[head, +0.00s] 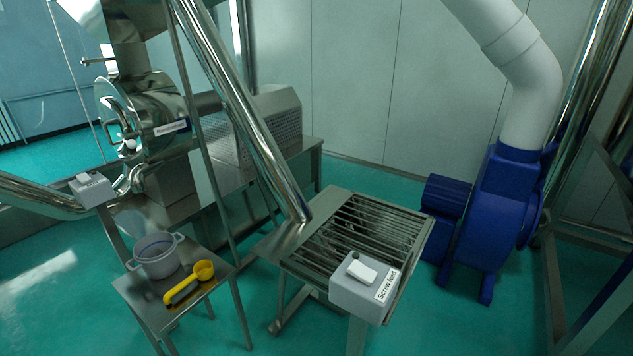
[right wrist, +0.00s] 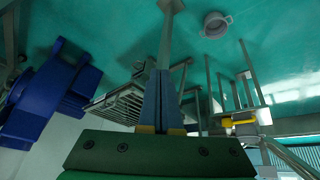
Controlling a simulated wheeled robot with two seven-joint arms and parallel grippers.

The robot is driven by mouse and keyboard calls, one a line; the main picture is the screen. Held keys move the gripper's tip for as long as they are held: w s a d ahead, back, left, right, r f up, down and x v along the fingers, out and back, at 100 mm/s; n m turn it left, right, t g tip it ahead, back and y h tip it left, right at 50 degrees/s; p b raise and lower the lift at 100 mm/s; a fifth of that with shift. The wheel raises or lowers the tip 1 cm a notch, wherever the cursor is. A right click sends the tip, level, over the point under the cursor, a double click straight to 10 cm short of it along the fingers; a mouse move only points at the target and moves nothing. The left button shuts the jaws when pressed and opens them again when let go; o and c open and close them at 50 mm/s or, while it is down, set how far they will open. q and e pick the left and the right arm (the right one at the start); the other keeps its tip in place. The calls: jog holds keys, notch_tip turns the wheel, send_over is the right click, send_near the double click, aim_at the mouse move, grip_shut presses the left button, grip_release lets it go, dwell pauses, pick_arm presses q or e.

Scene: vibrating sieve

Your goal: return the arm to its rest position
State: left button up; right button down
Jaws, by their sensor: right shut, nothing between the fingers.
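My right gripper (right wrist: 163,75) shows in the right wrist view. Its two fingers are together with nothing between them, and it is clear of the equipment behind it. Neither gripper nor arm shows in the head view. My left gripper is in no view.
A small table (head: 148,305) at left holds a grey pot (head: 158,262) and a yellow scoop (head: 190,283). A blue blower (head: 490,215) stands right.

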jog(key=s+f+g, duration=0.2)
jog(key=s+f, duration=0.1)
jog(key=f, duration=0.6)
jog(key=s+f+g, duration=0.1)
jog(key=s+f, duration=0.2)
jog(key=f, duration=0.6)
jog(key=s+d+f+g, duration=0.1)
jog(key=s+d+f, duration=0.1)
jog(key=s+f, duration=0.8)
jog(key=shift+s+d+f, duration=0.2)
jog(key=shift+s+d, duration=0.1)
jog(key=shift+s, duration=0.85)
